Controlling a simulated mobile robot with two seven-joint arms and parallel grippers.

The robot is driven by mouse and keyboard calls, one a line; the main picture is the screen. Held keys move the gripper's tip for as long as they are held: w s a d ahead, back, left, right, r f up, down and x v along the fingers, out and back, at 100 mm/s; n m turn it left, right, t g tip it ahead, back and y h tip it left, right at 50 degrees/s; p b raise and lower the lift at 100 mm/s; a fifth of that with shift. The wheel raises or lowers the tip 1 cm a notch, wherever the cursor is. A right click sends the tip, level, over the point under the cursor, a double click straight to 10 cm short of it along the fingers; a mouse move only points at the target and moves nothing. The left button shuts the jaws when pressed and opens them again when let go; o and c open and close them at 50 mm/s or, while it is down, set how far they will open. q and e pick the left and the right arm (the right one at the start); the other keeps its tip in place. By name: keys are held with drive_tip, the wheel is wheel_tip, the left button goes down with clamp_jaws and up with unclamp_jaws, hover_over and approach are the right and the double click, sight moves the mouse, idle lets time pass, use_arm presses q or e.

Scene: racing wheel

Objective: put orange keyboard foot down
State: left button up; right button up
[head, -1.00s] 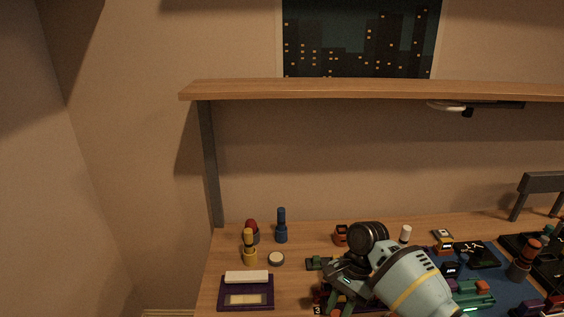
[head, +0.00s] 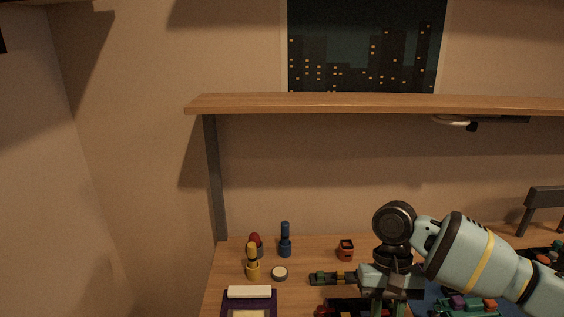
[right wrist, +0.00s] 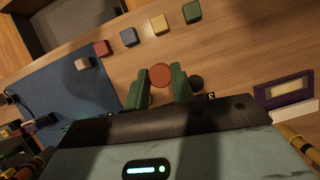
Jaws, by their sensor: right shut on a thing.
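The orange keyboard foot (right wrist: 160,75) shows as a round orange-red disc in the right wrist view. It sits between the two green fingers of my right gripper (right wrist: 161,88), which is shut on it. In the head view my right gripper (head: 390,300) points down over the table, its fingertips cut off by the bottom edge. The foot cannot be made out there. My left gripper is not in view.
Red (right wrist: 101,48), blue (right wrist: 128,37), yellow (right wrist: 158,24) and green (right wrist: 192,12) blocks stand in a row. A blue mat (right wrist: 70,85) lies left. A shelf (head: 350,104) spans above.

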drive_tip(key=shift+s+d+r+n, duration=0.1)
drive_tip(key=shift+s+d+n, duration=0.2)
drive_tip(key=shift+s+d, duration=0.3)
drive_tip(key=shift+s+d+r+n, duration=0.1)
drive_tip(key=shift+s+d+n, duration=0.25)
drive_tip(key=shift+s, duration=0.45)
